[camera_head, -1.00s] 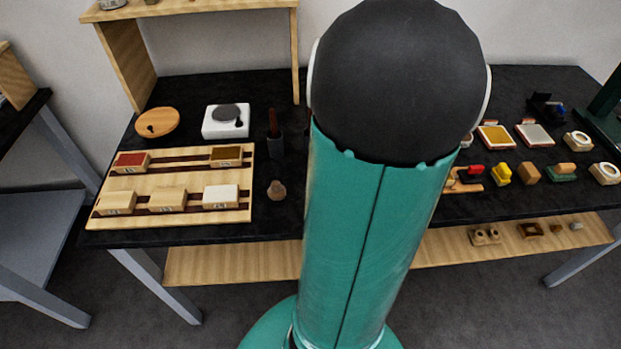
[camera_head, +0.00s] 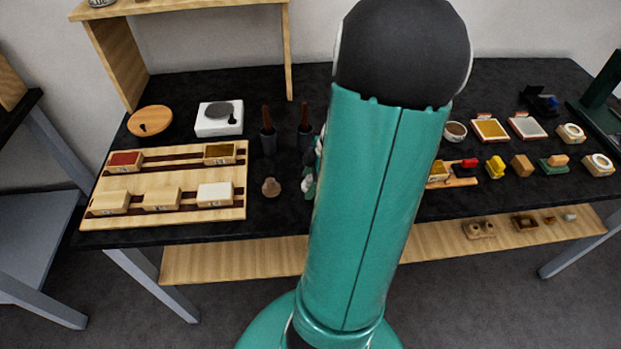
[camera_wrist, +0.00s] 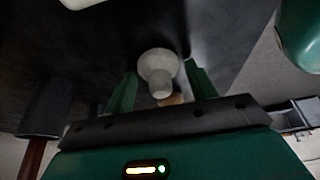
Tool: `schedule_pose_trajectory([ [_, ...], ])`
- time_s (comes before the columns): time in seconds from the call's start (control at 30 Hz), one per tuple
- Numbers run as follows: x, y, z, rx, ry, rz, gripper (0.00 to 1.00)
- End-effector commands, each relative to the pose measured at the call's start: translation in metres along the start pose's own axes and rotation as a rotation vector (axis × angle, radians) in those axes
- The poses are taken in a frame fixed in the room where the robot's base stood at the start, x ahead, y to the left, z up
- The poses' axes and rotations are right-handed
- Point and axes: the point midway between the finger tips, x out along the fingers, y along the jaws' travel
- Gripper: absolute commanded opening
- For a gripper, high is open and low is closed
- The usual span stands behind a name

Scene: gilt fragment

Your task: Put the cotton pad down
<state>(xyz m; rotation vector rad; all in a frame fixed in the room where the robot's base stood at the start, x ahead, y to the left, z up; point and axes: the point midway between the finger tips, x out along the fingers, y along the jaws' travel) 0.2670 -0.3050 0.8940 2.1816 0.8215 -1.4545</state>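A pale grey-white, round piece with a narrower stem, which I take to be the cotton pad (camera_wrist: 158,64), shows in the wrist view over the black table top. Its stem points back toward my gripper (camera_wrist: 161,78). The two green fingers stand on either side of it, with gaps showing beside the stem, so the gripper looks open around it. In the head view my arm hides most of the gripper; a small pale piece (camera_head: 307,182) shows at the arm's left edge. I cannot tell whether the pad touches the table.
A brownish knob (camera_head: 271,188) stands to the left. Behind are two dark cups (camera_head: 268,143) with red-brown handles. Blocks and trays (camera_head: 490,130) fill the right side.

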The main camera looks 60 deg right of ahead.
Motion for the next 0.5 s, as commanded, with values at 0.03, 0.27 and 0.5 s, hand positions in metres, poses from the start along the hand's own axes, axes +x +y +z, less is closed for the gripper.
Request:
schedule_pose_trajectory([
  [0.03, 0.0, 0.0, 0.0, 0.0, 0.0, 0.0, 0.65],
  [0.27, 0.0, 0.0, 0.0, 0.0, 0.0, 0.0, 0.65],
  [0.5, -0.017, 0.001, -0.001, -0.001, -0.002, 0.004, 0.65],
])
